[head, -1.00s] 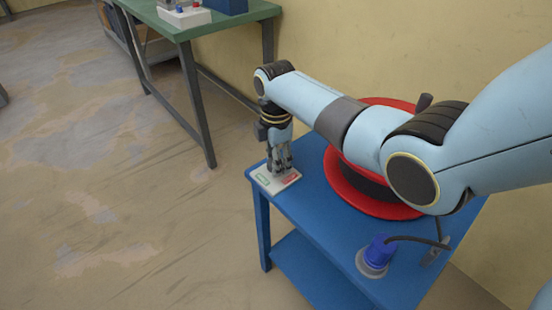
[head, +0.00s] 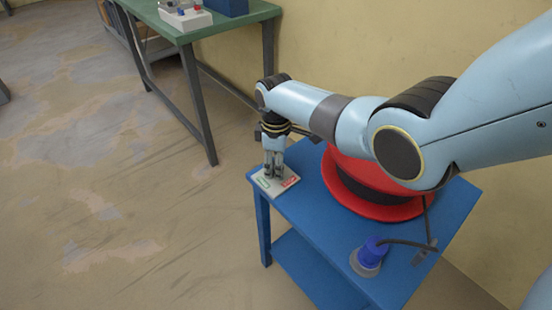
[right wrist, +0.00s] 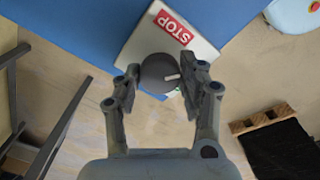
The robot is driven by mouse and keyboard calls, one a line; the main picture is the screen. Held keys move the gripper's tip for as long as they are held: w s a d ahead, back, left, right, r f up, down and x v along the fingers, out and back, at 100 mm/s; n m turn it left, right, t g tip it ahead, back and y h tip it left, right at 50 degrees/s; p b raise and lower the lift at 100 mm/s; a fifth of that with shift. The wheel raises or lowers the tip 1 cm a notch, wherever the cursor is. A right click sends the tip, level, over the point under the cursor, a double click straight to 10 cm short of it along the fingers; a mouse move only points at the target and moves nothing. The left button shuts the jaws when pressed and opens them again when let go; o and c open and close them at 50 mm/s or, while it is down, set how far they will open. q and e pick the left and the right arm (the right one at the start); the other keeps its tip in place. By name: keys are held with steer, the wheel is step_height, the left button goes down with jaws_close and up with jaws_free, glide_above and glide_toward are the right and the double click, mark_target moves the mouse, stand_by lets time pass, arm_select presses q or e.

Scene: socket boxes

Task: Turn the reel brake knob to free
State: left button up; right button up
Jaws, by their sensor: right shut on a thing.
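The brake knob (right wrist: 155,71) is a dark round knob with a white mark on its right side in the right wrist view. It sits on a pale plate (right wrist: 135,48) with a red STOP label (right wrist: 174,26) and a green label mostly hidden by the knob and finger. In the head view the plate (head: 266,189) lies at the blue table's left corner, green label left and red label right. My right gripper (head: 273,173) points down onto the plate; in the right wrist view its fingers (right wrist: 160,80) are shut on the knob. My left gripper is out of view.
A red reel (head: 372,206) stands on the blue table (head: 321,233), partly behind my right arm. A blue plug (head: 372,252) with a dark cable stands near the front. A green bench (head: 245,14) with a white box (head: 186,20) stands behind left.

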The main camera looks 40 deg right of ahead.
steer(key=m+p, duration=0.1)
steer(key=m, duration=0.4)
steer(key=shift+m+p, duration=0.3)
steer(key=shift+p, duration=0.05)
steer(key=m, duration=0.5)
steer(key=shift+p, duration=0.4)
steer(key=shift+m, duration=0.3)
steer(key=o, duration=1.2)
step_height(320, 180, up, 12)
